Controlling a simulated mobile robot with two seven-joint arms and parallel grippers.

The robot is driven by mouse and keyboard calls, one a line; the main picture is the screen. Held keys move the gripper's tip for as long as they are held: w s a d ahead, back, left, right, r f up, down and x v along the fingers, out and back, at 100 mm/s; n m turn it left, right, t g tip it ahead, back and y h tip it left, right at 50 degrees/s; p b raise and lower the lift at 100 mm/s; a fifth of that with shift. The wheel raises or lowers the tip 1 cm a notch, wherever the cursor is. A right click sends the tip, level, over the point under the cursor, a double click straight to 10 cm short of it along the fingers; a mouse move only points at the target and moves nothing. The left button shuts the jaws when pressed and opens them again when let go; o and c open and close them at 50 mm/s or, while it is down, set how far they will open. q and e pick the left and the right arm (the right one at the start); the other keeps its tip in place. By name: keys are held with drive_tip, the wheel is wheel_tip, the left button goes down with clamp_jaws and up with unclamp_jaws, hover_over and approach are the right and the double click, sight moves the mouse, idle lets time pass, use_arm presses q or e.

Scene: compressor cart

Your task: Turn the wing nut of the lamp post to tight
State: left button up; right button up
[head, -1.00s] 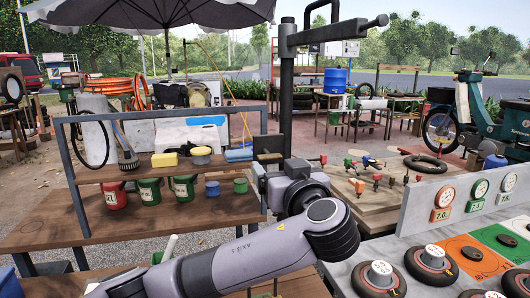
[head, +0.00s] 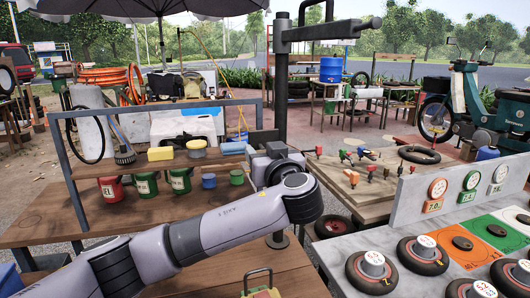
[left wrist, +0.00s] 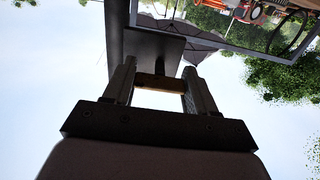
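The lamp post (head: 281,95) is a dark upright pole with a horizontal arm at its top. My left gripper (head: 264,138) is at the pole's left side, largely hidden behind my own wrist. The wing nut cannot be made out in the head view. In the left wrist view, the fingers of my left gripper (left wrist: 160,75) stand apart. A brownish bar (left wrist: 160,82), possibly the wing nut, spans the gap between them, beyond it a dark plate (left wrist: 150,45). Whether the fingers press on the bar is unclear. My right gripper is out of view.
A shelf (head: 150,165) with cans and sponges stands left of the pole. A wooden table (head: 345,188) with small coloured-handled parts is to the right. A grey counter (head: 340,250) with wheels and gauges fills the lower right. A handled object (head: 258,280) is at the bottom.

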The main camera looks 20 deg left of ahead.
use_arm(q)
drive_tip(key=c, duration=0.4)
drive_tip(key=shift+f, duration=0.1)
